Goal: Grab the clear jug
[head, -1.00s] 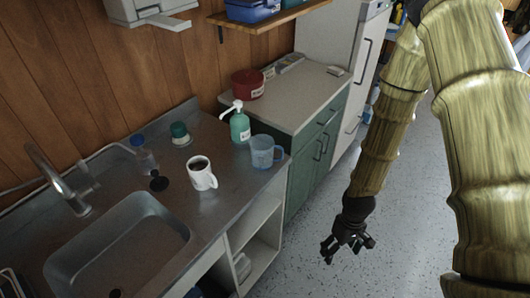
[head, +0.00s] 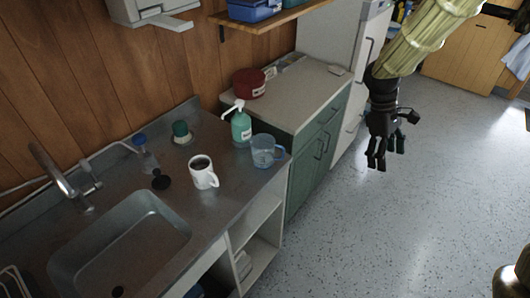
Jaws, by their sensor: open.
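The clear jug (head: 265,152) is a bluish see-through jug with a handle. It stands upright on the right end of the steel sink counter (head: 225,205), close to its edge. My gripper (head: 383,158) is open and empty. It hangs in the air over the floor, to the right of the jug and well apart from it, with its fingers pointing down. Nothing hides the jug in the head view.
A green pump bottle (head: 241,127) stands just behind the jug. A white mug (head: 204,173) with dark contents stands to its left. A green cabinet (head: 318,150) with a red tin (head: 249,84) on top adjoins the counter. The floor (head: 400,230) is clear.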

